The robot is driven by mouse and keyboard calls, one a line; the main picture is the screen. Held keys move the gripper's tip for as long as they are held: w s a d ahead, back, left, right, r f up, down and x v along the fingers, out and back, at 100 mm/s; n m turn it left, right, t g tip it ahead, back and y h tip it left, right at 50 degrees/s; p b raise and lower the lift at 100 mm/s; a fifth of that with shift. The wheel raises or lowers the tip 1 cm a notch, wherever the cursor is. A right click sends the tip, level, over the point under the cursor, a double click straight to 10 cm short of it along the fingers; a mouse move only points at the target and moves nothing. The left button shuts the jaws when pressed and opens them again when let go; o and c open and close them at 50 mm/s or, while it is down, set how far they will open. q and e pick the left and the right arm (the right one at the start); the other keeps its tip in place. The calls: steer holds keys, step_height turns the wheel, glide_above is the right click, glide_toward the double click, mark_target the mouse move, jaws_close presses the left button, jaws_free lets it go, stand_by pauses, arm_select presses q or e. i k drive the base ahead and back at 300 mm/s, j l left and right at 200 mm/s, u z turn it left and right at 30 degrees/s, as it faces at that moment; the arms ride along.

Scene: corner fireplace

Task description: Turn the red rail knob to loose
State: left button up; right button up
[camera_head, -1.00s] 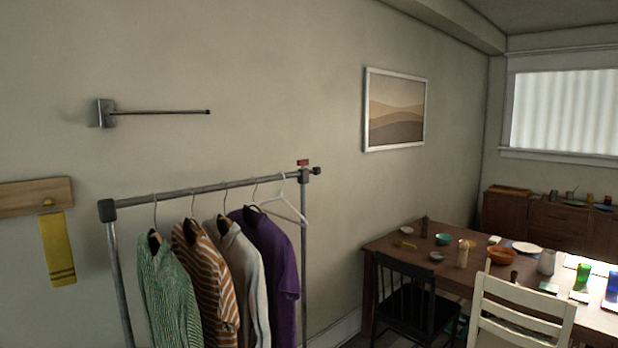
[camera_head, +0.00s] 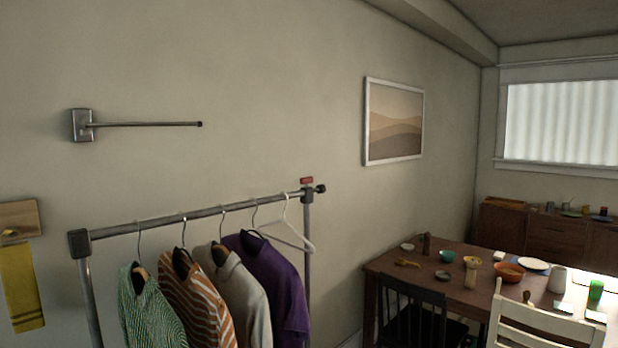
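The red rail knob (camera_head: 307,181) sits on top of the right-hand upright of the clothes rack, at the right end of the grey rail (camera_head: 170,220). It is small in the head view, so its exact setting cannot be read. Several garments hang from the rail: a green one (camera_head: 150,312), an orange striped one (camera_head: 200,300), a beige one (camera_head: 240,290) and a purple one (camera_head: 275,285). An empty white hanger (camera_head: 297,235) hangs close to the knob. Neither of my grippers shows.
A wall-mounted rod (camera_head: 150,124) is above the rack. A yellow cloth (camera_head: 20,285) hangs from a wooden board at left. A dining table (camera_head: 385,262) with dishes, a dark chair (camera_head: 415,310) and a cream chair (camera_head: 540,318) stand right of the rack.

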mark_target(306, 180)
steer(key=u, duration=0.4)
steer(key=i+l+u, duration=0.25)
steer(key=l+u, duration=0.25)
steer(key=i+l+u, duration=0.1)
steer(key=l+u, duration=0.2)
steer(key=i+l+u, duration=0.1)
steer(key=l, duration=0.5)
steer(key=l+u, duration=0.1)
steer(key=l, duration=0.5)
steer(key=i, duration=0.05)
